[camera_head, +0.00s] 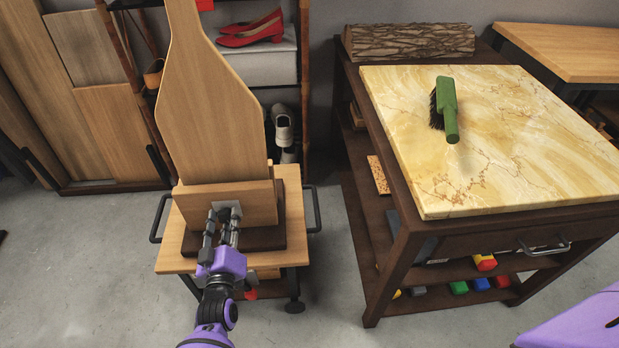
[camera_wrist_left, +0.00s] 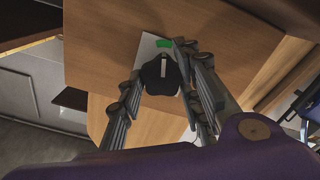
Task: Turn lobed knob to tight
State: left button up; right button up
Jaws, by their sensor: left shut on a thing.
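The dark lobed knob (camera_wrist_left: 162,80) sits on a small pale plate (camera_wrist_left: 147,50) on the wooden block's face in the left wrist view. A white pointer line on the knob points up in that picture, roughly towards a green mark (camera_wrist_left: 164,43) on the plate. My left gripper (camera_head: 225,217) is at the plate in the head view and shut on the knob, with fingers on both sides of it. In the head view the fingers hide most of the knob. My right gripper is not in view.
The wooden block (camera_head: 262,202) and tall bottle-shaped board (camera_head: 208,110) stand on a small wheeled cart (camera_head: 172,262). To the right is a dark workbench with a marble top (camera_head: 510,120) and a green brush (camera_head: 446,105). Bare floor lies left of the cart.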

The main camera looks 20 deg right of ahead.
pick_arm(q)
jog(key=shift+w+d+r, duration=0.15)
jog(key=shift+r, duration=0.35)
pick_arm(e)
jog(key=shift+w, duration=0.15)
pick_arm(q)
jog(key=o, duration=1)
jog(key=shift+o, duration=0.2)
jog(key=shift+f, duration=0.25)
jog(key=shift+s+a+f, duration=0.1)
jog(key=shift+s+a, duration=0.1)
jog(key=shift+s, duration=0.15)
jog(key=v, duration=1.1)
jog(key=shift+s, duration=0.2)
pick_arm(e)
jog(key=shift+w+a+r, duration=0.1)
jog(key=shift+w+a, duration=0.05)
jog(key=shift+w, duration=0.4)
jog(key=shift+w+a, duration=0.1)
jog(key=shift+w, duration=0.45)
